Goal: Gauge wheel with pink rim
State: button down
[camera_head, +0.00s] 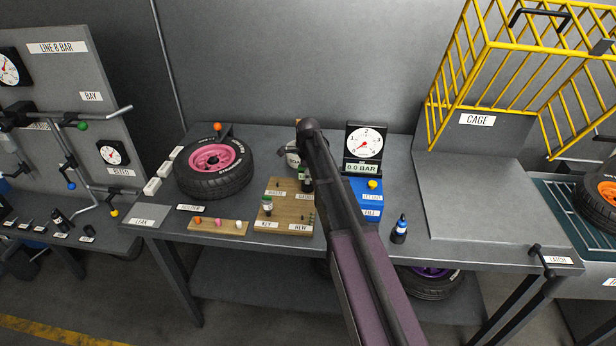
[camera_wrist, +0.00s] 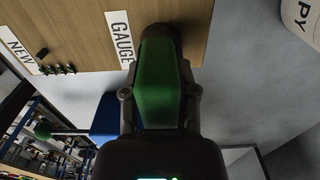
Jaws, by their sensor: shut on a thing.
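The wheel with the pink rim (camera_head: 214,157) lies flat on the left of the bench, its black tyre around the rim. My gripper (camera_wrist: 160,95) is shut on a green tool (camera_wrist: 158,75) with a dark end. The tool is over the wooden board (camera_wrist: 85,25), by its GAUGE label (camera_wrist: 122,38); whether it still touches the board I cannot tell. In the head view my arm covers much of the gripper, right of the wheel. A dial gauge (camera_head: 364,143) stands behind, its display reading 0.0 BAR.
A small rack (camera_head: 217,227) with coloured caps lies before the wheel. A yellow cage (camera_head: 500,75) is at back right. A white container (camera_head: 293,155) stands behind the board.

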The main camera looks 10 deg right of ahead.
jog(key=shift+f, duration=0.3)
jog(key=shift+c, duration=1.5)
grip_release()
jog(key=shift+r, duration=0.2)
notch_tip(320, 180, up, 16)
jog(key=p, duration=1.5)
jog(key=shift+f, duration=0.2)
